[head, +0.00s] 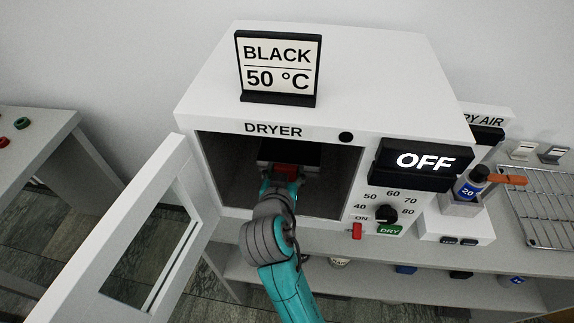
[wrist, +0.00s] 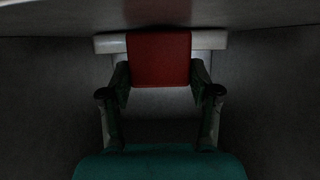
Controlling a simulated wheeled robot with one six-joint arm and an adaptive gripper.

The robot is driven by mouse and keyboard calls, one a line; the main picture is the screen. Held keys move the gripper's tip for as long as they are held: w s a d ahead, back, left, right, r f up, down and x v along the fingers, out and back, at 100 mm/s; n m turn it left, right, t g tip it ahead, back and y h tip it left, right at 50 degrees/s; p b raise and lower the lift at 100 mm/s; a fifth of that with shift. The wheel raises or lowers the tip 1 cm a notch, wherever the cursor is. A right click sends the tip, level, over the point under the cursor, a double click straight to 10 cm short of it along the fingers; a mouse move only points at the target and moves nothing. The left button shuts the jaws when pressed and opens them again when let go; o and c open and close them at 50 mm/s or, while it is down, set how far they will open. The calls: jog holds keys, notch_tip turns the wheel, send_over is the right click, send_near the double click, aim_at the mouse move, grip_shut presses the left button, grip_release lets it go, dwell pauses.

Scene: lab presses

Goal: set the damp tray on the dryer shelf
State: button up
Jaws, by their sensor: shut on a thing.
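The dryer (head: 323,63) is a white box with an open front and a dark grey inside. My gripper (head: 284,178) is inside the chamber, shut on the red handle (head: 285,170) of the tray. In the wrist view the red handle (wrist: 159,60) sits between the two fingers of my gripper (wrist: 160,82). The tray's pale rim (wrist: 108,43) shows on both sides of the handle. A dark surface shows beyond the handle in the head view; most of the tray is hidden. I cannot tell whether the tray touches the shelf.
The dryer door (head: 124,243) stands open at the left. A sign (head: 278,68) reads BLACK 50 °C and the display (head: 424,161) reads OFF. A dial (head: 386,214) and red switch (head: 356,231) are on the right. A wire rack (head: 545,205) lies farther right.

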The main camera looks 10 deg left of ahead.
jog(key=shift+f, duration=0.1)
jog(key=o, duration=1.4)
jog(key=shift+o, duration=0.2)
jog(key=v, duration=1.2)
